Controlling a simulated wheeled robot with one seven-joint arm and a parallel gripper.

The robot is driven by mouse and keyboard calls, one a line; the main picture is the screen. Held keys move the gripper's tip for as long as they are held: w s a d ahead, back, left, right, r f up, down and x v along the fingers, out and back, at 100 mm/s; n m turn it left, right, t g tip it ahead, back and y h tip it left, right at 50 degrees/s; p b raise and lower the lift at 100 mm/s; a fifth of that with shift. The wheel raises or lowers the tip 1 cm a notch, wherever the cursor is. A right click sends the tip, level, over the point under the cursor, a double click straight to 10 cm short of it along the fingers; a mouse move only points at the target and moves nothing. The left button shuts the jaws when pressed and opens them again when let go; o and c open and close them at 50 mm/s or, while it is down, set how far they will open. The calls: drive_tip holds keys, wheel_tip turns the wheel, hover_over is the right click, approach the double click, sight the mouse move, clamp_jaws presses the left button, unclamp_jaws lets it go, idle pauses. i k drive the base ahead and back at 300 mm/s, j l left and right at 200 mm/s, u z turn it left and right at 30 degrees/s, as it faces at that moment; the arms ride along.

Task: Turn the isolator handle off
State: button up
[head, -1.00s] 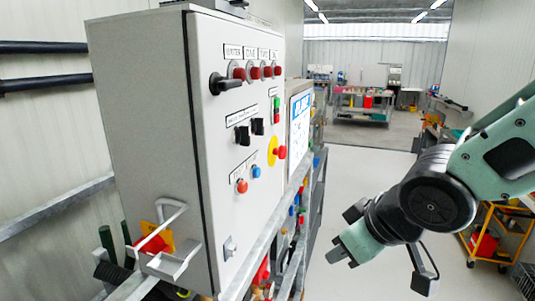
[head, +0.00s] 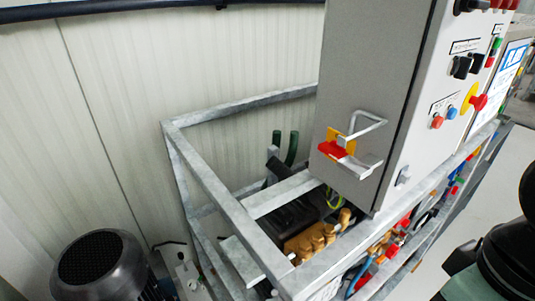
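The isolator handle (head: 333,149) is red on a yellow plate (head: 347,138). It sits low on the narrow side face of the grey control cabinet (head: 375,85). A bent grey metal guard (head: 372,150) stands out around it, partly in front of the plate. The red handle looks roughly level, tilted by the view. Part of my arm shows dark and blurred by nearness at the lower right edge. My gripper's fingers are outside the picture, so nothing of mine is seen touching the handle.
A galvanised frame (head: 217,192) surrounds the pump below the cabinet, with brass fittings (head: 310,240) and hoses inside. A black motor (head: 100,265) stands at the lower left. The cabinet front carries a yellow-backed red stop button (head: 478,102). Pale floor lies free at the right.

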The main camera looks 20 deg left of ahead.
sight(336, 152)
drive_tip(key=u, duration=0.7)
drive_tip(key=i, duration=0.45)
